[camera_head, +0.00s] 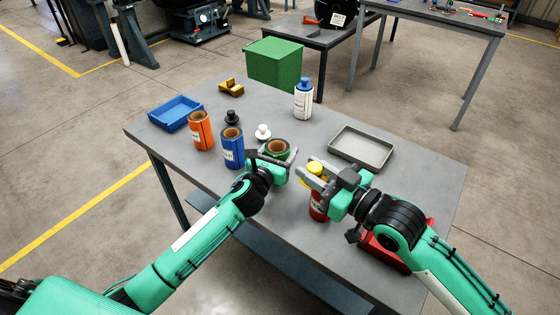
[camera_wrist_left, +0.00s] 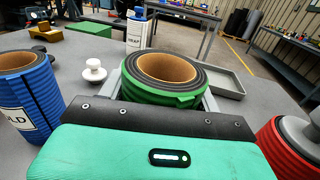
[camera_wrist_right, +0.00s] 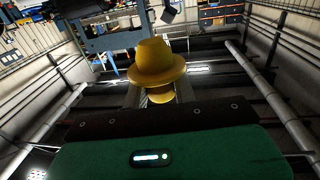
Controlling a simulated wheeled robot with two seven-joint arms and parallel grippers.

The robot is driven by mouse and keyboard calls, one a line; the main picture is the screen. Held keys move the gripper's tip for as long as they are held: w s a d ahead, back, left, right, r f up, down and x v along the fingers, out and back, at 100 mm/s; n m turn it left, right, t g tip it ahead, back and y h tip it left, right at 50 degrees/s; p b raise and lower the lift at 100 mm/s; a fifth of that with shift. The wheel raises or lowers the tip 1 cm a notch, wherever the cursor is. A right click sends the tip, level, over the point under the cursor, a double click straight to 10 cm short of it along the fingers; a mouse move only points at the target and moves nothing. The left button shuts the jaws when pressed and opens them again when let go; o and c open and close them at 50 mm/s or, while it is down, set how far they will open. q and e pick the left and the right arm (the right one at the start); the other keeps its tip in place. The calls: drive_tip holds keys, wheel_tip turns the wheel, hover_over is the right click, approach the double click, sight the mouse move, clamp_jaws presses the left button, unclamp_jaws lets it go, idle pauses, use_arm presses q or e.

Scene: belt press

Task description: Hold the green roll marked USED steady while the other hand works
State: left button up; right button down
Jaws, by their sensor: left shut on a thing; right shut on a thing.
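The green roll (camera_head: 291,152) stands upright near the middle of the table, with a brown hollow core. It shows large in the left wrist view (camera_wrist_left: 160,95); I cannot read any mark on it. My left gripper (camera_head: 279,160) is shut on it, fingers on either side. My right gripper (camera_head: 313,173) is shut on a yellow knob-shaped plug (camera_head: 315,168), which shows with its brim in the right wrist view (camera_wrist_right: 157,62). A red roll (camera_head: 318,209) is below the right gripper, partly hidden by it. I cannot tell whether the plug touches the red roll.
An orange roll (camera_head: 200,131) and a blue roll (camera_head: 233,152) stand to the left. A black knob (camera_head: 232,118), a white knob (camera_head: 263,132) and a white bottle (camera_head: 303,103) are behind. A blue tray (camera_head: 176,112), grey tray (camera_head: 360,149) and red tray (camera_head: 383,254) also lie there.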

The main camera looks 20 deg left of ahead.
use_arm(q)
drive_tip(key=shift+f, duration=1.75)
use_arm(e)
drive_tip(key=shift+f, duration=0.3)
use_arm(q)
drive_tip(key=shift+f+b, duration=0.1)
drive_tip(key=shift+b, duration=0.2)
drive_tip(key=o, duration=1.4)
drive_tip(key=shift+f, duration=0.1)
use_arm(e)
drive_tip(key=shift+f, duration=0.1)
use_arm(q)
drive_tip(key=shift+s, duration=0.15)
drive_tip(key=s+a+b, duration=0.1)
drive_tip(key=s, duration=1)
drive_tip(key=shift+s+a, duration=0.35)
drive_tip(key=shift+a, duration=0.05)
use_arm(e)
drive_tip(key=shift+f, duration=0.45)
